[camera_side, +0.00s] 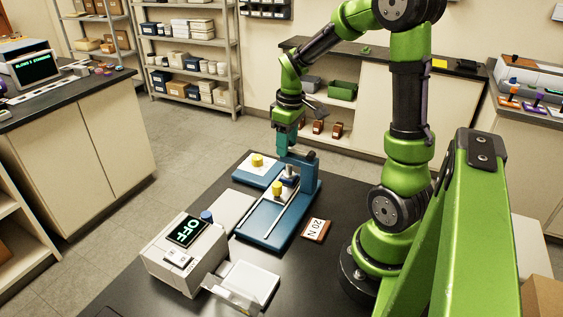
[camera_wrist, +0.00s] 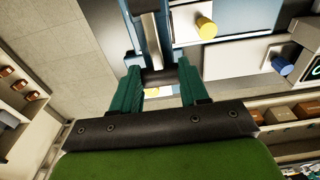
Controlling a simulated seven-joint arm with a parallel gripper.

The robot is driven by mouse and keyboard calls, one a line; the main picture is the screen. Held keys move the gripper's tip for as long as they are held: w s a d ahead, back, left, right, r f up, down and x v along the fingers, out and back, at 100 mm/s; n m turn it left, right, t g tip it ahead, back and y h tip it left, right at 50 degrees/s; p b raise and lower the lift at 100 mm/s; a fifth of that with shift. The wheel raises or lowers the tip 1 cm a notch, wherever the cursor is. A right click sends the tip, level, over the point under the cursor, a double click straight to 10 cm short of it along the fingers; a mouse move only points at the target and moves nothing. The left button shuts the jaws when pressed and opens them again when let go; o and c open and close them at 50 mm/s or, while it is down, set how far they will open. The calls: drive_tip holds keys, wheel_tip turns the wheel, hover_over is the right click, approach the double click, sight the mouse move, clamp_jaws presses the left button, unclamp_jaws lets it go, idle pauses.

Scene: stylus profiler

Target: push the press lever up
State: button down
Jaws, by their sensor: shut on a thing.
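The blue press (camera_side: 264,236) stands on the dark bench, with its upright column (camera_side: 306,185) at the back right. In the wrist view, the press lever (camera_wrist: 150,34) is a pale metal bar ending in a dark cross grip (camera_wrist: 160,77). My gripper (camera_wrist: 158,82) has its two teal fingers on either side of that grip and is shut on it. In the side view, my gripper (camera_side: 288,148) points down at the top of the press, and its fingertips and the lever are partly hidden there. I cannot tell the lever's exact angle.
A yellow knob (camera_side: 277,188) stands on the press base, another yellow piece (camera_side: 257,160) on a plate behind. A white box (camera_side: 182,258) with a display reading OFF stands front left, near a blue knob (camera_side: 207,217). A brown "20 N" block (camera_side: 315,230) lies right of the press.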

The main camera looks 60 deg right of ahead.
sight(293, 148)
drive_tip(key=t, duration=0.1)
drive_tip(key=s+r+t, duration=0.1)
drive_tip(key=t, duration=0.1)
drive_tip(key=r+t, duration=0.1)
drive_tip(key=shift+s+r+t, duration=0.25)
drive_tip(key=shift+s+t, duration=0.05)
drive_tip(key=shift+s, duration=0.05)
drive_tip(key=shift+s+r+t, duration=0.35)
drive_tip(key=shift+s+t, duration=0.1)
drive_tip(key=shift+t, duration=0.45)
drive_tip(key=shift+s+r+t, duration=0.3)
drive_tip(key=shift+s+t, duration=0.1)
drive_tip(key=shift+t, duration=0.5)
drive_tip(key=c, duration=0.6)
unclamp_jaws()
drive_tip(key=shift+o, duration=0.2)
drive_tip(key=v, duration=1.7)
drive_tip(key=shift+s+f, duration=0.1)
